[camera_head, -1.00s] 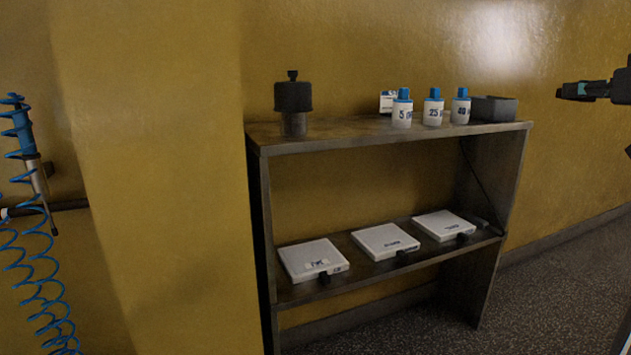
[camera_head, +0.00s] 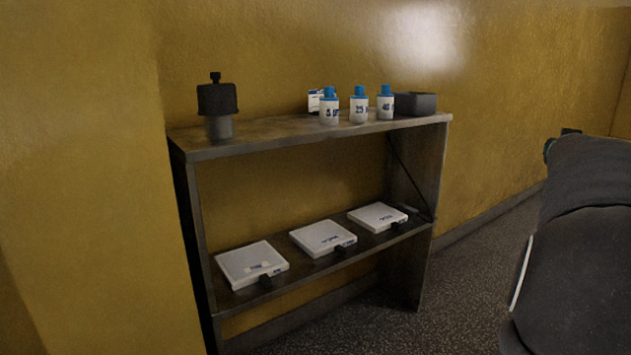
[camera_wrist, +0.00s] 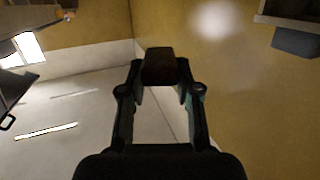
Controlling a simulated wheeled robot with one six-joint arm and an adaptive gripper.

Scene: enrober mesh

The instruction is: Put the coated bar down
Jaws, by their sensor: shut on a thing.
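In the wrist view my gripper (camera_wrist: 160,84) is shut on a dark brown block, the coated bar (camera_wrist: 160,66), held between the two fingertips. The bar is in the air, with pale floor and the yellow wall behind it. In the head view a large dark part of my arm fills the right side. The gripper and bar cannot be made out there.
A shelf unit (camera_head: 300,135) stands against the yellow wall. Its top holds a dark lidded pot (camera_head: 218,105), several blue-capped bottles (camera_head: 359,106) and a dark box (camera_head: 415,103). Its lower shelf holds several white flat cases (camera_head: 323,237). Speckled floor lies in front.

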